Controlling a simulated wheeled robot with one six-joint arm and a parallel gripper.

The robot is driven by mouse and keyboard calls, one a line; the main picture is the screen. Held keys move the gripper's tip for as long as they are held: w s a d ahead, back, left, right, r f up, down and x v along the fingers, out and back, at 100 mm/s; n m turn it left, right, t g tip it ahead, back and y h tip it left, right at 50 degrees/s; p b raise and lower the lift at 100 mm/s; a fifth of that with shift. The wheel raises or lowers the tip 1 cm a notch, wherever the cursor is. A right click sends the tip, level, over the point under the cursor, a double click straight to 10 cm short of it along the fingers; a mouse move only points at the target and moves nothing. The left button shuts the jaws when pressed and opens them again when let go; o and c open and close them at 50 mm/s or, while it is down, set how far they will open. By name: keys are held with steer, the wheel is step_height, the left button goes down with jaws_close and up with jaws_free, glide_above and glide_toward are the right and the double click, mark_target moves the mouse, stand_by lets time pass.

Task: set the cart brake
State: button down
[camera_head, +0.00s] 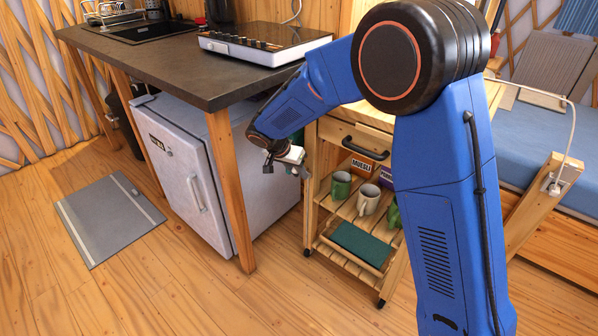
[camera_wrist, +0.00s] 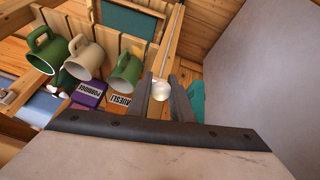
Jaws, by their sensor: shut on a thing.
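The wooden cart (camera_head: 313,215) stands beside the counter, with mugs and boxes on its upper shelf. It also shows upside down in the wrist view (camera_wrist: 141,47). A thin light rod with a round cream knob (camera_wrist: 161,89) runs along the cart's side in the wrist view; I take it for the brake lever. My gripper (camera_wrist: 166,92) is at that knob, its dark fingers shut on it. In the head view my gripper (camera_head: 280,166) is at the cart's left side, below the counter edge. The knob cannot be made out clearly there.
A grey fridge (camera_head: 190,178) stands left of the cart under the counter (camera_head: 170,62), leaving a narrow gap. Green and cream mugs (camera_head: 368,199) stand on the cart. A bed (camera_head: 540,145) is at the right. A grey mat (camera_head: 105,215) lies on open floor.

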steer(key=f+t+h, duration=0.1)
steer(key=t, duration=0.1)
steer(key=s+f+t+h, duration=0.1)
steer(key=h, duration=0.1)
steer(key=a+f+t+h, duration=0.1)
steer(key=f+t, duration=0.1)
steer(key=shift+s+a+f+t+h, duration=0.1)
steer(key=shift+s+t+h, duration=0.05)
steer(key=shift+t+h, duration=0.15)
steer(key=shift+f, duration=0.2)
stand_by(0.5)
steer(key=c, duration=1.6)
jaws_free()
steer(key=v, duration=1.7)
steer(key=shift+s+a, duration=0.1)
steer(key=shift+s, duration=0.1)
